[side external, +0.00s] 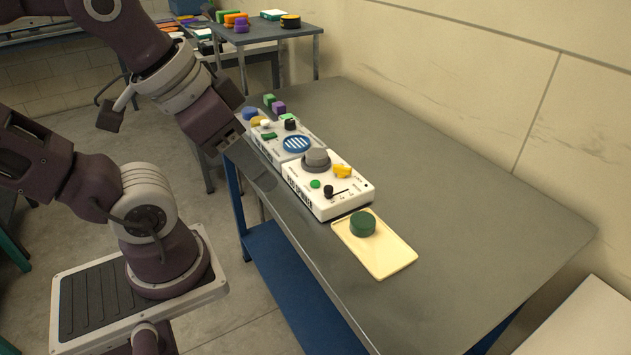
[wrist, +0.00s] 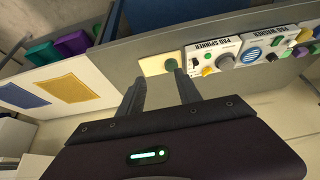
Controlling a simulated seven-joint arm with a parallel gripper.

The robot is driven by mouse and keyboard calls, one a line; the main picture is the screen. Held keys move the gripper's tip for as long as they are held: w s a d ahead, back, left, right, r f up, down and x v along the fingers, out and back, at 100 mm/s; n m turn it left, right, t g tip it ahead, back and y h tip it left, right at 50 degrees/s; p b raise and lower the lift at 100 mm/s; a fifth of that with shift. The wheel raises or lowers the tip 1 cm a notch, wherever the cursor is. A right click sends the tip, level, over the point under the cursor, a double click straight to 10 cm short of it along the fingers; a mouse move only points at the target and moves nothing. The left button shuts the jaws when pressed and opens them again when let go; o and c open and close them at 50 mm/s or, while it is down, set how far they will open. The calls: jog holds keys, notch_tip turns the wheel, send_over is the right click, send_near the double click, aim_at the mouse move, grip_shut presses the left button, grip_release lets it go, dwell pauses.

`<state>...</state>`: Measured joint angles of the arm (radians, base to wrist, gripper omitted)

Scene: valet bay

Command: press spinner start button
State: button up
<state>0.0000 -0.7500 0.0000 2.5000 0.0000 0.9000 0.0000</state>
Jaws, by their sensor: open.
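In the wrist view the spinner (wrist: 208,53) and green button (wrist: 207,71) are right of my fingers. My gripper (side external: 262,178) is open and empty, beside the table's left edge, apart from the spinner; its two fingers show in the wrist view (wrist: 160,77).
A cream plate (side external: 395,258) holding a green round pad (side external: 362,223) lies in front of the spinner. The pad washer (side external: 262,143) stands behind it, with small coloured blocks (side external: 278,107) beyond. The table's right side is clear, with a wall behind.

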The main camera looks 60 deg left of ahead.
grip_shut()
dwell(1.5)
